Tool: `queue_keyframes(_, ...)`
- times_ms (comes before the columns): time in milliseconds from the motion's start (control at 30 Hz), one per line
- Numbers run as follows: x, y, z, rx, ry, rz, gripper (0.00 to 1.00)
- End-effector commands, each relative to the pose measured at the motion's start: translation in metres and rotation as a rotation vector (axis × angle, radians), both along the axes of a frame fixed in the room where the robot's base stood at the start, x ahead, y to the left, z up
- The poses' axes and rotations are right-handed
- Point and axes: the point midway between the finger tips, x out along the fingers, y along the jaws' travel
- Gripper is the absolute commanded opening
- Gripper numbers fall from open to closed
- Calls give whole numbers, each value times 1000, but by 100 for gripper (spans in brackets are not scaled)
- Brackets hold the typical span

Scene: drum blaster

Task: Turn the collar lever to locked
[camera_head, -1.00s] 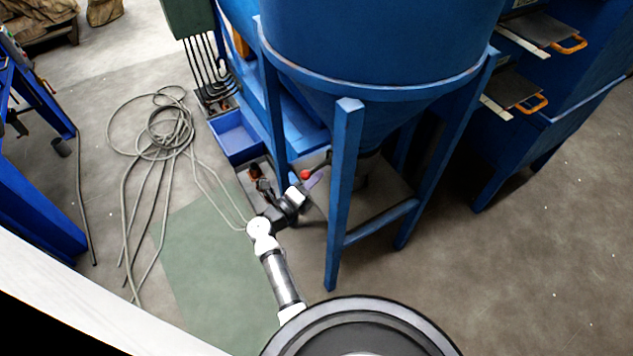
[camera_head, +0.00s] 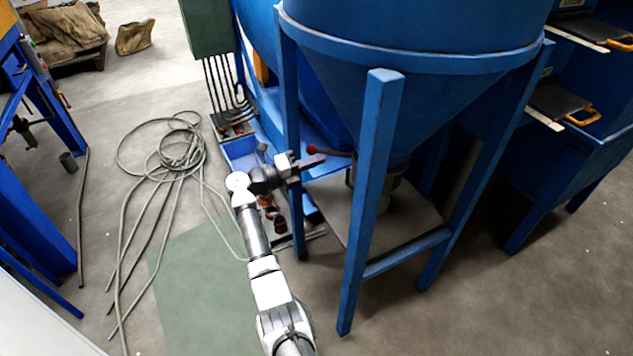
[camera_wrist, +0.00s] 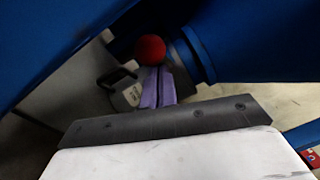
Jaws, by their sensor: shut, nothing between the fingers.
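The collar lever is a dark rod with a red ball knob (camera_head: 311,149). It sticks out to the left from the grey collar (camera_head: 376,190) under the blue cone of the hopper. My gripper (camera_head: 316,161) has purple fingers, shut with nothing between them, just below the knob in the head view. In the wrist view the red knob (camera_wrist: 150,49) sits just past the tips of the purple fingers (camera_wrist: 158,87). I cannot tell whether they touch it. The rod behind the knob is hidden in the wrist view.
A blue frame leg (camera_head: 368,200) stands in front of the collar, right of my gripper. Another leg (camera_head: 291,130) rises close behind my wrist. A blue bin (camera_head: 240,152) lies to the left. Grey hoses (camera_head: 178,160) coil on the floor.

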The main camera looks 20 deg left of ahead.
Motion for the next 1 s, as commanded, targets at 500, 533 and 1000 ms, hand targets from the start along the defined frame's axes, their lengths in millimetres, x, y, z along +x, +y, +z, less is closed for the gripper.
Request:
queue_keyframes(500, 24, 8, 0, 0, -2, 2, 0)
queue_keyframes(533, 24, 8, 0, 0, -2, 2, 0)
queue_keyframes(1000, 22, 10, 0, 0, -2, 2, 0)
